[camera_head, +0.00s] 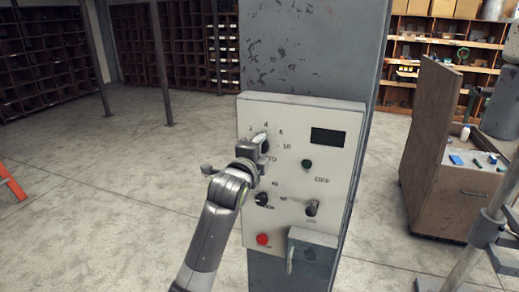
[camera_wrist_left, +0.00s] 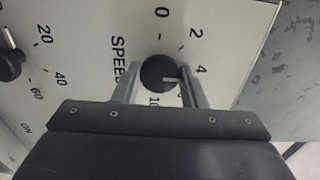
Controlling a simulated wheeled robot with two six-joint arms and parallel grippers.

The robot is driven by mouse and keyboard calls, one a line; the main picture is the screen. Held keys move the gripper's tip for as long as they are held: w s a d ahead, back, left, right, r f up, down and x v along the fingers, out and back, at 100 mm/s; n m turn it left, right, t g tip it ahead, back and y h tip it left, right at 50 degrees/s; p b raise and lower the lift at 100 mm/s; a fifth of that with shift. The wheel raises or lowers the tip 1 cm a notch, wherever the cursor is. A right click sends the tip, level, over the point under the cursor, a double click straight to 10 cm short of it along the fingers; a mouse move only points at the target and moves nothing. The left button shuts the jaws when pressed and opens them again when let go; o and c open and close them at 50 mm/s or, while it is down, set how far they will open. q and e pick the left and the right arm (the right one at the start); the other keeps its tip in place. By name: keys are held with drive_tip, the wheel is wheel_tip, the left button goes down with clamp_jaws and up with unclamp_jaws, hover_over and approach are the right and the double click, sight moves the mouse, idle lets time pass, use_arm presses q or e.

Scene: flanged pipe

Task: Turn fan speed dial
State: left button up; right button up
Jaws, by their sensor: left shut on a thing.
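The fan speed dial (camera_wrist_left: 158,73) is a round black knob with a pale pointer line. In the left wrist view it sits below the word SPEED's scale zero, and its line points right, close to the 4. My left gripper (camera_wrist_left: 161,92) has one finger on each side of the dial and is shut on it. In the head view my left gripper (camera_head: 262,142) is at the upper left of the white control panel (camera_head: 335,175), and it hides most of the dial. My right gripper is not in view.
A black knob (camera_head: 262,199), a grey knob (camera_head: 312,208), a green button (camera_head: 307,163), a red button (camera_head: 263,239) and a dark display (camera_head: 328,137) are on the panel. A grey box with a lever (camera_head: 313,255) sticks out below. A brown cabinet (camera_head: 437,170) stands right.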

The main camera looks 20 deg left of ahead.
use_arm(q)
drive_tip(key=o, duration=1)
drive_tip(key=shift+s, duration=0.1)
drive_tip(key=shift+s+a+b, duration=0.15)
drive_tip(key=shift+s+b, duration=1.25)
drive_tip(key=shift+s, duration=2.9)
drive_tip(key=shift+s+a+b, duration=0.15)
drive_tip(key=shift+s+b, duration=1.25)
drive_tip(key=shift+s, duration=2.9)
